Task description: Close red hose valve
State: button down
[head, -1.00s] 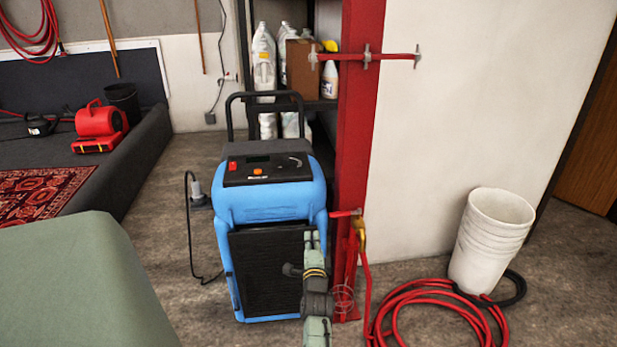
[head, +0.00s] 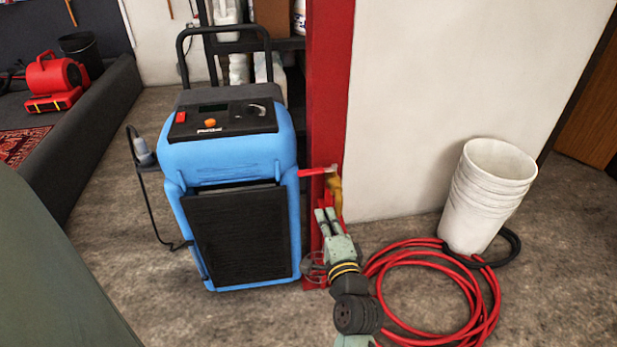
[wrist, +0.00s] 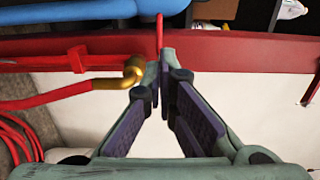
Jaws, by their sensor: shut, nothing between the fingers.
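The red valve lever (head: 318,171) sticks out to the left from the brass valve body (head: 335,188), low on the red post (head: 330,90). In the wrist view the lever (wrist: 160,32) is just ahead of the fingertips, and the brass elbow (wrist: 133,72) joins the red hose (wrist: 50,98) to their left. My gripper (head: 326,214) is in front of the post, just below the lever. In the wrist view my gripper (wrist: 162,58) has its fingertips together, with nothing held. Whether a fingertip touches the lever I cannot tell.
A blue wheeled machine (head: 225,150) stands close left of the post. A coiled red hose (head: 480,310) lies on the floor at the right, beside stacked white buckets (head: 487,195). A white wall (head: 430,90) is right of the post. A red blower (head: 55,80) sits far left.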

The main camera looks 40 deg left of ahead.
aim_at(311, 173)
jog(key=p+x, duration=0.3)
jog(key=x, duration=1)
jog(key=shift+w+a+r, duration=0.1)
jog(key=shift+a, duration=0.15)
jog(key=shift+w+a+r+p, duration=0.2)
jog(key=shift+w+a+p, duration=0.1)
jog(key=shift+a+p, duration=0.1)
